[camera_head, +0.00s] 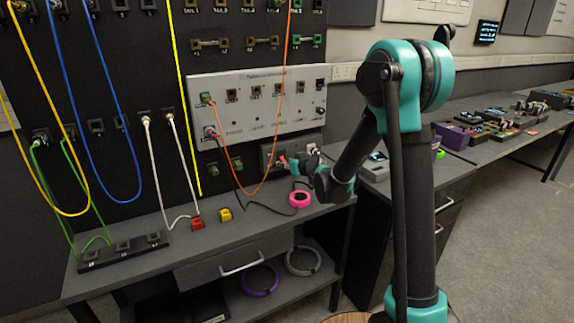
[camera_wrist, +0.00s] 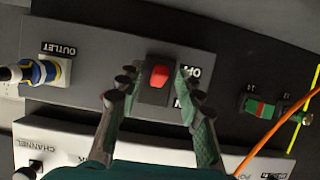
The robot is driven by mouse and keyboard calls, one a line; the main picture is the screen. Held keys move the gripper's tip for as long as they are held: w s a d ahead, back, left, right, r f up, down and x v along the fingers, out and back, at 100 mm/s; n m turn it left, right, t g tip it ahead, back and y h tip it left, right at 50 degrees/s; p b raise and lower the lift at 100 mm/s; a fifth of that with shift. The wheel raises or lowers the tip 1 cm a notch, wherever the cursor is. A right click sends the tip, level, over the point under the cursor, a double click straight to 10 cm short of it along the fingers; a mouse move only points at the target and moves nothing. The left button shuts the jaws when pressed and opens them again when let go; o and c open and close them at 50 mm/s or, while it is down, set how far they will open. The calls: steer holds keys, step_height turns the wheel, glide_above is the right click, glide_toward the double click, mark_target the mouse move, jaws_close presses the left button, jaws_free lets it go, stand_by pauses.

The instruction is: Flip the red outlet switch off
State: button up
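The red outlet switch (camera_wrist: 159,76) is a small red rocker in a black frame on the grey outlet panel (camera_wrist: 105,50). In the wrist view the panel appears upside down. My gripper (camera_wrist: 157,80) is open, with one finger on each side of the switch; I cannot tell whether either touches it. Lettering beside the switch is partly hidden by the right finger, and I cannot tell the rocker's position. In the head view my gripper (camera_head: 294,165) is at the outlet panel (camera_head: 268,152), low on the black board and above the bench.
A plug (camera_wrist: 38,72) with blue and yellow parts sits in the outlet, left in the wrist view. An orange cable (camera_wrist: 268,132) hangs at the right. A white channel panel (camera_head: 245,105) is above the outlet panel. A pink ring (camera_head: 299,198) lies on the bench (camera_head: 270,215).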

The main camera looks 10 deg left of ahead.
jaws_close()
steer(key=shift+f, duration=0.1)
steer(key=shift+f+t+y, duration=0.2)
steer(key=shift+t+y, duration=0.1)
steer(key=shift+t, duration=0.2)
jaws_free()
